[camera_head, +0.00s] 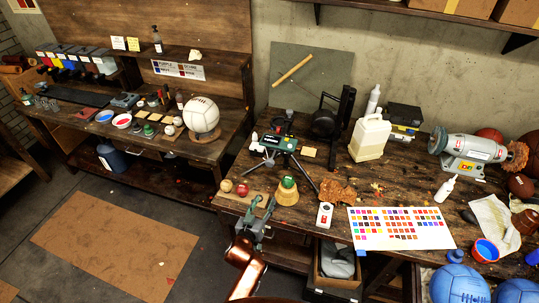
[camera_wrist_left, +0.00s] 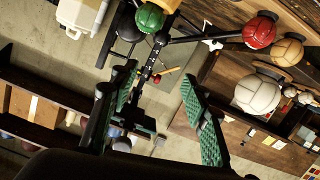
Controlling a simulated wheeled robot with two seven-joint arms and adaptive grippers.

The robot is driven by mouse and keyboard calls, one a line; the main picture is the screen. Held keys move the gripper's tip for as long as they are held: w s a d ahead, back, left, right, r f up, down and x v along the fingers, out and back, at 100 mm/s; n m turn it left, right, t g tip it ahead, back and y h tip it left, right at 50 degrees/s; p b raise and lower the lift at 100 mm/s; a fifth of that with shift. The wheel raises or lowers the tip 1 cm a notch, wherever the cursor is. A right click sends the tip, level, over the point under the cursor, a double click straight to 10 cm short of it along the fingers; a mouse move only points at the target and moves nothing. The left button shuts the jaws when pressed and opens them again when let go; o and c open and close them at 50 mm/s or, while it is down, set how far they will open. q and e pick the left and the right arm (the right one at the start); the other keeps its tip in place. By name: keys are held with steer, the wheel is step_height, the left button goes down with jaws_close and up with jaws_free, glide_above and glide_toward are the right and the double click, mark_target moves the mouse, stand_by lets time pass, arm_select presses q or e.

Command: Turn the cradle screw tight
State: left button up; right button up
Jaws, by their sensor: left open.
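My left gripper (camera_head: 261,208) is in front of the workbench's near edge in the head view, below the green-topped piece (camera_head: 288,183) on its tan base. In the left wrist view its two green-padded fingers (camera_wrist_left: 158,85) stand wide apart with nothing between the pads. A black stand with spread legs (camera_head: 281,146) on the bench, behind the green-topped piece, looks like the cradle. I cannot make out its screw for certain. Dark legs or bars (camera_wrist_left: 150,58) show beyond the fingers in the wrist view, near a round green top (camera_wrist_left: 149,19). My right gripper is not in view.
A white remote-like box (camera_head: 325,215) and a colour chart (camera_head: 400,229) lie right. A dark device (camera_head: 326,121) and a white jug (camera_head: 369,138) stand behind.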

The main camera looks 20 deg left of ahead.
mark_target(269, 165)
arm_select(q)
step_height(269, 165, up, 15)
steer(key=n+t+p, duration=0.1)
steer(key=t+p, duration=0.1)
steer(key=w, duration=0.3)
steer(key=w+p, duration=0.1)
steer(key=w, duration=0.2)
steer(key=shift+w+d+r, duration=0.1)
steer(key=shift+w+r, duration=0.1)
steer(key=shift+w, duration=0.65)
steer(key=shift+w+f, duration=0.1)
steer(key=shift+w, duration=0.05)
steer(key=shift+c, duration=0.2)
steer(key=c, duration=1)
jaws_close()
